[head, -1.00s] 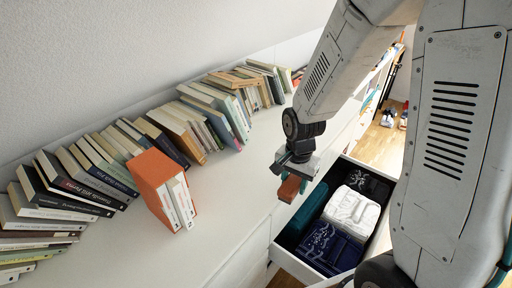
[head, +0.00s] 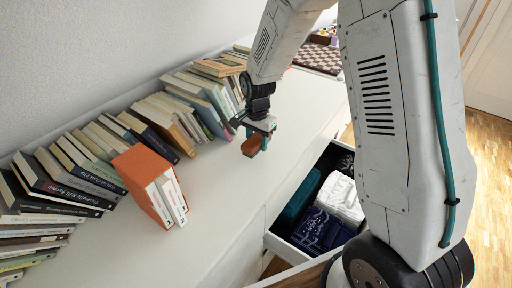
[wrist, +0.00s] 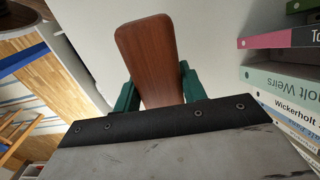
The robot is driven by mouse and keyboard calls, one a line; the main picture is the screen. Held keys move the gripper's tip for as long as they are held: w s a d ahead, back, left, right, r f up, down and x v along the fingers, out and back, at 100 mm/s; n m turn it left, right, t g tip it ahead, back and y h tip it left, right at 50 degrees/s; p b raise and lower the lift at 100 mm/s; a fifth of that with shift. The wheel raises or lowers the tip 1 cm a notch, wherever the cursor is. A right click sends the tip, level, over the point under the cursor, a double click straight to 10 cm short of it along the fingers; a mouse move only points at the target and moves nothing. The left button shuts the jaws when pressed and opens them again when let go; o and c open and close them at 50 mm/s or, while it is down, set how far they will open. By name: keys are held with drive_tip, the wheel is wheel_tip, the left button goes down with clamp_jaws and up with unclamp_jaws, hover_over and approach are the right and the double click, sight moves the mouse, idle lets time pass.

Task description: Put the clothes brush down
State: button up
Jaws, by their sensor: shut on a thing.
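The clothes brush (head: 251,146) has a reddish-brown wooden body. In the wrist view its smooth wooden back (wrist: 148,55) points away from me between the two green fingers. My gripper (head: 262,137) is shut on it and holds it over the white dresser top (head: 235,190), near the row of books. I cannot tell whether the brush touches the surface. Its bristles are hidden. The open drawer (head: 285,250) is below and to the right of my gripper, with folded white, navy and teal clothes in it.
Books (head: 190,110) line the wall behind my gripper, and their spines show close at the right of the wrist view (wrist: 285,80). An orange box with white volumes (head: 150,185) stands front left. A checkered board (head: 318,57) lies at the far end. The dresser top between is clear.

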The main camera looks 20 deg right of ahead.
sight(256, 136)
drive_tip(key=shift+w+f, duration=0.1)
drive_tip(key=shift+w, duration=0.35)
drive_tip(key=shift+s+f, duration=0.1)
drive_tip(key=shift+f, duration=1.6)
drive_tip(key=shift+f, duration=0.25)
drive_tip(key=o, duration=1.2)
drive_tip(key=shift+o, duration=0.3)
drive_tip(key=shift+s+f, duration=0.1)
drive_tip(key=shift+s+f, duration=0.1)
drive_tip(key=shift+s, duration=0.05)
drive_tip(key=shift+d+r, duration=0.15)
drive_tip(key=shift+r, duration=0.35)
drive_tip(key=r, duration=1.2)
drive_tip(key=shift+w+a, duration=0.2)
